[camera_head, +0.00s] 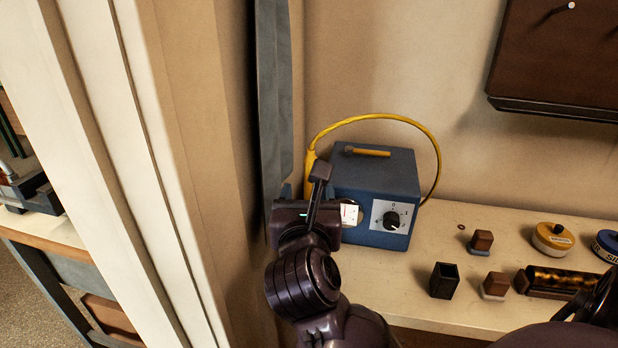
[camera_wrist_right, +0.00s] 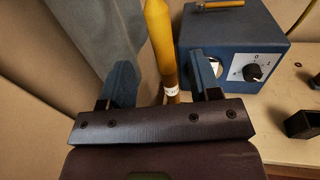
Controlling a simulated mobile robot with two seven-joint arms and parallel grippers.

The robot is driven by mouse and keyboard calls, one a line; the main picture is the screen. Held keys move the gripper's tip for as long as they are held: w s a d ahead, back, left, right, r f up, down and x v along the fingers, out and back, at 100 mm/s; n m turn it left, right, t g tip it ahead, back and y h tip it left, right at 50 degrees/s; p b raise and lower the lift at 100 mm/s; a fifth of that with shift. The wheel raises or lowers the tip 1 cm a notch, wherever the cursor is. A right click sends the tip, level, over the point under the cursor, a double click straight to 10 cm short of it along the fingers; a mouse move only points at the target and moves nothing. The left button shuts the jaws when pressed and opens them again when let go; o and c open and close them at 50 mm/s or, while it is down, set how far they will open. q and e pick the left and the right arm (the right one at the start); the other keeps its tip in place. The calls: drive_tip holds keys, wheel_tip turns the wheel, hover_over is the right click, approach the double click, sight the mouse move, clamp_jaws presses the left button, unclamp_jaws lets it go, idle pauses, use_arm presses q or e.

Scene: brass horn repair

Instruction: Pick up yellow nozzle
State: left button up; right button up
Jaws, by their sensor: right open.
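The yellow nozzle (camera_head: 310,163) stands upright at the left side of the blue box, with a yellow hose arching from it over the box. In the right wrist view the nozzle (camera_wrist_right: 161,45) rises between the two blue fingers, with a white band low on it. My right gripper (camera_head: 309,192) is open, its fingers on either side of the nozzle. The right wrist view shows my right gripper (camera_wrist_right: 165,80) with a gap between each finger and the nozzle. The gripper body hides the nozzle's lower end. My left gripper is not in view.
The blue box (camera_head: 372,180) with a dial stands close to the right finger. A grey-blue hanging strip (camera_head: 273,100) and a wall edge are close on the left. Small blocks, a dark cup (camera_head: 444,281) and a yellow tin (camera_head: 553,239) sit on the bench to the right.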

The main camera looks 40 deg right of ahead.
drive_tip(key=shift+x, duration=1.3)
drive_tip(key=shift+w+d+r, duration=0.25)
drive_tip(key=shift+w+d, duration=0.35)
drive_tip(key=shift+w+d+r, duration=0.2)
drive_tip(key=shift+w+d, duration=0.4)
drive_tip(key=shift+w+d+f, duration=0.1)
drive_tip(key=shift+w+d, duration=0.3)
drive_tip(key=shift+w, duration=0.15)
drive_tip(key=c, duration=1)
